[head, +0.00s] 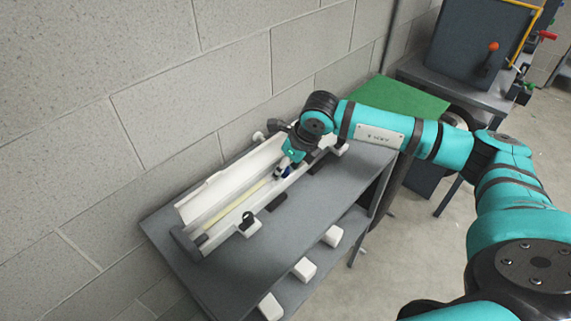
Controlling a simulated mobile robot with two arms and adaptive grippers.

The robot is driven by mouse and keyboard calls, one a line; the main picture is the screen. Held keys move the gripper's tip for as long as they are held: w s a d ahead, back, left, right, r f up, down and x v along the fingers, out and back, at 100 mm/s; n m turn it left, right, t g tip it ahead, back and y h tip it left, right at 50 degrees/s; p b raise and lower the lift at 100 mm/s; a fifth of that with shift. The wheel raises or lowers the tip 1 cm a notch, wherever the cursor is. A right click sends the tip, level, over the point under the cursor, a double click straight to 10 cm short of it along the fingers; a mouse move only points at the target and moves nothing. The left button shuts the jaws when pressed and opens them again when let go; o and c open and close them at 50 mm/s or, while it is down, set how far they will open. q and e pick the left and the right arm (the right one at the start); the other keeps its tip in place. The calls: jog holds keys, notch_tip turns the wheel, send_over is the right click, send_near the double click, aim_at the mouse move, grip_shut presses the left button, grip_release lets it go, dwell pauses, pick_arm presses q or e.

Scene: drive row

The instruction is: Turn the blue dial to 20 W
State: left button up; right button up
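A small blue thing, seemingly the blue dial (288,171), shows at the front side of a long white device (222,205) on a grey table against the wall. My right gripper (281,173) comes down from above, right at the blue part, and covers some of it. I cannot tell whether its fingers touch the dial or are open or shut. The dial's pointer and any watt markings are too small to read. My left gripper is not in view.
The grey table (227,270) has free room in front of the device. White blocks (304,269) lie on its lower shelf. A green surface (408,98) and a dark grey cabinet (470,50) with an orange-knobbed lever (492,47) stand behind. A block wall runs along the left.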

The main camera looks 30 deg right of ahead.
grip_shut()
jog(key=shift+f+b, duration=0.2)
jog(key=shift+b, duration=0.2)
jog(key=shift+f+n+y+b, duration=0.1)
jog(key=shift+n+y+b, duration=0.2)
jog(key=shift+n+b, duration=0.7)
jog(key=shift+n+g+b, duration=0.3)
jog(key=shift+n+b, duration=0.05)
jog(key=shift+n, duration=0.05)
jog(key=shift+r+n+y, duration=0.3)
jog(key=shift+n, duration=0.3)
grip_release()
